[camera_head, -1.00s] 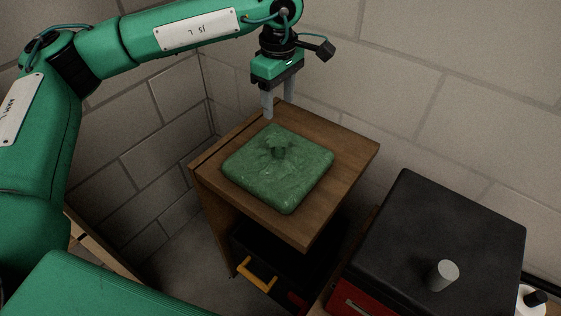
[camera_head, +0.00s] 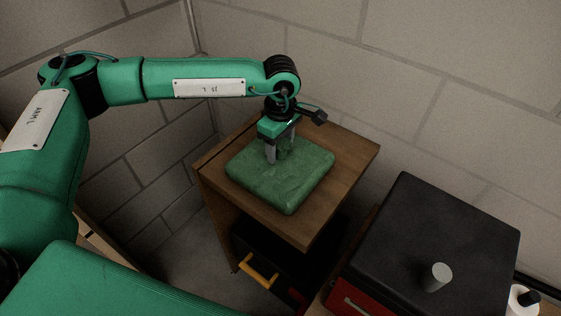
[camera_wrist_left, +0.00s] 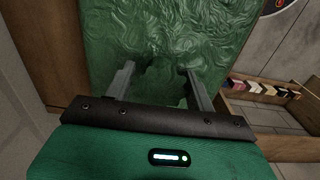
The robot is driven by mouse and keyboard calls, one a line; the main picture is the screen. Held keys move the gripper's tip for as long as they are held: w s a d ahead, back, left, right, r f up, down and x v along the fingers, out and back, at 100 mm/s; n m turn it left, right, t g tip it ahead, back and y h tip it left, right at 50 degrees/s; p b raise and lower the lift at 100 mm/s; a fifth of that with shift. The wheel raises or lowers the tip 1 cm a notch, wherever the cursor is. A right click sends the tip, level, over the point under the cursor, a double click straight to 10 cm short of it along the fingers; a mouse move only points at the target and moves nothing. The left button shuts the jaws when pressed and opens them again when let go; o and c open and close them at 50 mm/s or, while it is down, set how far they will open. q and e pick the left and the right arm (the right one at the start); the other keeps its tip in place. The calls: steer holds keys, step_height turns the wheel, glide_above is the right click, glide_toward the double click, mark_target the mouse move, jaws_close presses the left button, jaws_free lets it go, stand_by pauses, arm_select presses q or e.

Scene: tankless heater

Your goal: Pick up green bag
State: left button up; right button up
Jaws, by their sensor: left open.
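The green bag (camera_head: 300,187) is a flat, square, pillow-like thing lying on top of the wooden cabinet (camera_head: 350,165). In the left wrist view the bag (camera_wrist_left: 150,30) shows a wrinkled, glossy surface. My left gripper (camera_head: 278,158) points down over the middle of the bag, with its fingertips at the bag's top. In the left wrist view the gripper's two fingers (camera_wrist_left: 160,80) stand apart, with dark green bag material between and beyond them. I cannot tell whether both fingers touch it. My right gripper is not in view.
A black box with a grey knob (camera_head: 437,276) stands to the right of the cabinet. A dark case with a yellow handle (camera_head: 258,272) sits inside the cabinet below. Block walls (camera_head: 440,60) rise behind and to the left. A white bottle (camera_head: 522,300) is at the lower right.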

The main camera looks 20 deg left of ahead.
arm_select(q)
jaws_close()
steer(key=shift+r, duration=0.1)
